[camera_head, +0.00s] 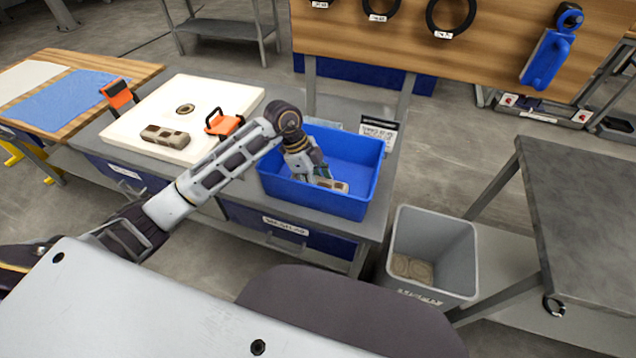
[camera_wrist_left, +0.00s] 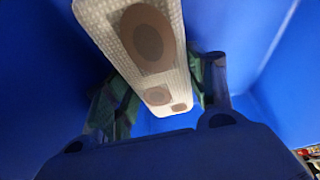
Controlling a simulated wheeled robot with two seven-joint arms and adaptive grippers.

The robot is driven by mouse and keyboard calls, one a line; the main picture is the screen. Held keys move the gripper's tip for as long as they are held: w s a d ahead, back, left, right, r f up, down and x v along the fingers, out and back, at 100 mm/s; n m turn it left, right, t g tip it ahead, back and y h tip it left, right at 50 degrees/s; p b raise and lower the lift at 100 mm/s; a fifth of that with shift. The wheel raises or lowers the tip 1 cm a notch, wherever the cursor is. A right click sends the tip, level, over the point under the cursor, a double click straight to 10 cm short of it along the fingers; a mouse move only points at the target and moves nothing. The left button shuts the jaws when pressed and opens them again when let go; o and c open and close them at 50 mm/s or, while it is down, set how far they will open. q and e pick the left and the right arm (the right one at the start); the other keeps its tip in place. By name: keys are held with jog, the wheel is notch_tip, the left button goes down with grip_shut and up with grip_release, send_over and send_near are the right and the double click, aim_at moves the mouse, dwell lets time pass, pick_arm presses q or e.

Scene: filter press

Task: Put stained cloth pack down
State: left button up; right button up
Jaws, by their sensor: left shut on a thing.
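The stained cloth pack (camera_head: 333,185) is a pale, narrow piece with brown round stains, down inside the blue bin (camera_head: 371,179). My left gripper (camera_head: 313,176) reaches into the bin from above and is shut on the pack. In the left wrist view the pack (camera_wrist_left: 117,22) lies between the two fingers (camera_wrist_left: 160,92), with blue bin walls (camera_wrist_left: 285,75) around it. I cannot tell whether the pack touches the bin floor. My right gripper is not in view.
A grey waste bin (camera_head: 462,245) with round brown pieces stands right of the bench. A grey table (camera_head: 590,200) is at the right.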

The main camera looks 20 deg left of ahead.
pick_arm(q)
jog(key=shift+f, duration=0.1)
jog(key=o, duration=0.8)
jog(key=shift+a+r, duration=0.2)
jog(key=shift+r, duration=0.45)
jog(key=v, duration=0.9)
jog(key=shift+r+p, duration=0.1)
jog(key=shift+p, duration=0.2)
jog(key=shift+v, duration=0.85)
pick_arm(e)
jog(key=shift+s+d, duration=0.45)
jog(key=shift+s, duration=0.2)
